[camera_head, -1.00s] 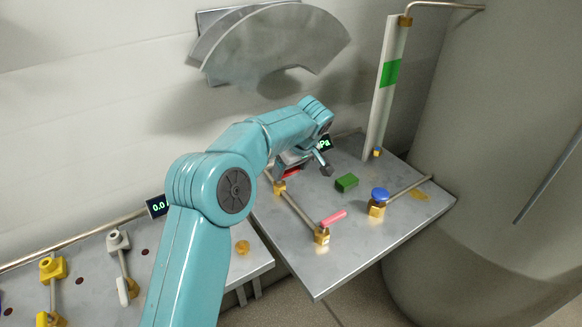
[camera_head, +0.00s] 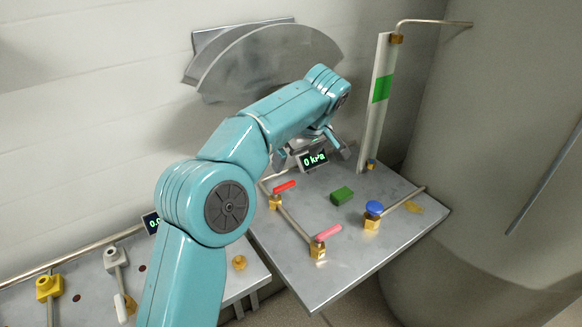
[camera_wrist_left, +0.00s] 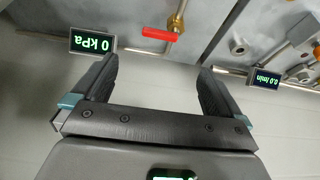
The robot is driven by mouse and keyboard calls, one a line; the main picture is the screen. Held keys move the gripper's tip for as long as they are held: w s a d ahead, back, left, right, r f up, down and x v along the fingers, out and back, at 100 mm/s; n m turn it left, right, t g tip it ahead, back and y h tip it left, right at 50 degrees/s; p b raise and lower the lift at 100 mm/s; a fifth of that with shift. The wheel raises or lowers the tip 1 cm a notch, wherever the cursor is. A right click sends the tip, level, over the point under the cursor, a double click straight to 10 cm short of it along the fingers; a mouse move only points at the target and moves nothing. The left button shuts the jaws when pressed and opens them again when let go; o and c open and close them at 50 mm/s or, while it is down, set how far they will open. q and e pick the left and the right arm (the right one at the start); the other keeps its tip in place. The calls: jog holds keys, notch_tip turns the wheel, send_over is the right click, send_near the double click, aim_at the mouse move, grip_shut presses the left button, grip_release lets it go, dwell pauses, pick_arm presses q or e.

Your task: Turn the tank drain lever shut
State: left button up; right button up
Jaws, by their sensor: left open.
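Two levers sit on brass valves along one pipe on the metal bench. A red lever (camera_head: 285,186) is at the back left of the bench, and a pink lever (camera_head: 328,232) is at the front. I cannot tell from any label which is the tank drain. The red lever also shows at the top of the left wrist view (camera_wrist_left: 160,34), beyond the fingers. My left gripper (camera_head: 312,153) is open and empty, above and behind the red lever, apart from it. Its two fingers are spread in the left wrist view (camera_wrist_left: 157,85). My right gripper is in neither view.
A 0 kPa display (camera_head: 314,160) stands at the back of the bench. A large tank (camera_head: 480,180) borders the bench. A lower left bench (camera_head: 90,290) holds yellow and white valves.

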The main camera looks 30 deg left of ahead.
pick_arm(q)
jog(key=shift+p+v, duration=0.3)
jog(key=shift+v, duration=1.7)
jog(key=shift+f, duration=0.1)
